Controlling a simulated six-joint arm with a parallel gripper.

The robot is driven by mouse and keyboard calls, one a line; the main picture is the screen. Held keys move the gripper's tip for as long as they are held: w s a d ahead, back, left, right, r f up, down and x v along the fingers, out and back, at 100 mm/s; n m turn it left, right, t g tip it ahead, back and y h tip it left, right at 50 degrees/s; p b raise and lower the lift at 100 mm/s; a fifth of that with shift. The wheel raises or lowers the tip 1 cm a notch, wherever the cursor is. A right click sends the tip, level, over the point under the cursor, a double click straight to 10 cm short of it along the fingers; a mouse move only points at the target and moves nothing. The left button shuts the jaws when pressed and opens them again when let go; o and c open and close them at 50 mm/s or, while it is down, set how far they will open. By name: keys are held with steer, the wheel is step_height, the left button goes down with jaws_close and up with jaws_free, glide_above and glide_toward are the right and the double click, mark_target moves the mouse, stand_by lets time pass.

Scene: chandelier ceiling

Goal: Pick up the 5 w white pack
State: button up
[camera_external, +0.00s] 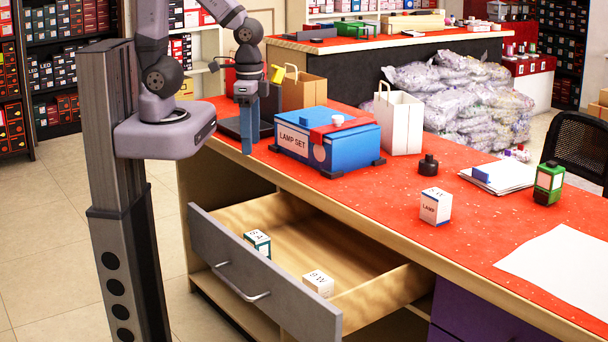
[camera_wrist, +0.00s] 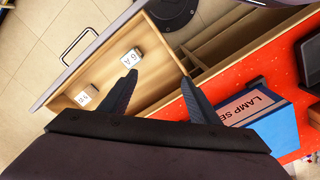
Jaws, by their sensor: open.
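A small white pack (camera_external: 319,283), its label too small to read surely but ending in W, sits in the open drawer (camera_external: 345,297) near its right end; it also shows in the wrist view (camera_wrist: 87,96). A white pack with teal sides (camera_external: 258,243), its label ending in A, sits left of it in the drawer and also shows in the wrist view (camera_wrist: 132,58). Another white pack (camera_external: 436,206) with blue lower trim stands on the red tabletop. My gripper (camera_external: 250,132) is open and empty, pointing down, left of the blue box and above the drawer's level; its fingers show in the wrist view (camera_wrist: 158,82).
The blue lamp set box (camera_external: 328,145) stands on the red table (camera_external: 390,185) close to my gripper.

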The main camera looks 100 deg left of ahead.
steer(key=w+a+r+t+y+b, duration=0.1)
steer(key=w+a+r+t, duration=0.1)
steer(key=w, duration=0.5)
steer(key=w+a+r+t+y+b, duration=0.1)
steer(key=w+a+r+t, duration=0.15)
steer(key=w, duration=0.45)
steer(key=w+a+r+t+y+b, duration=0.1)
steer(key=w+a+t+b, duration=0.1)
steer(key=w, duration=0.5)
steer(key=w+r+m+t+h+b, duration=0.1)
steer(key=w+r+t+b, duration=0.2)
steer(key=w, duration=0.7)
steer(key=m+h+b, duration=0.5)
steer(key=m+h, duration=0.4)
steer(key=h, duration=0.3)
glide_above(437, 191)
steer(key=s+a, duration=0.3)
steer(key=a, duration=0.1)
step_height(437, 191, down, 5)
steer(key=shift+g, duration=0.45)
step_height(437, 191, down, 7)
steer(key=shift+f, duration=0.45)
steer(key=shift+p+x, duration=0.6)
steer(key=shift+x, duration=3.1)
steer(key=shift+s+d+r, duration=0.1)
steer(key=shift+d+r, duration=0.05)
steer(key=shift+r, duration=0.05)
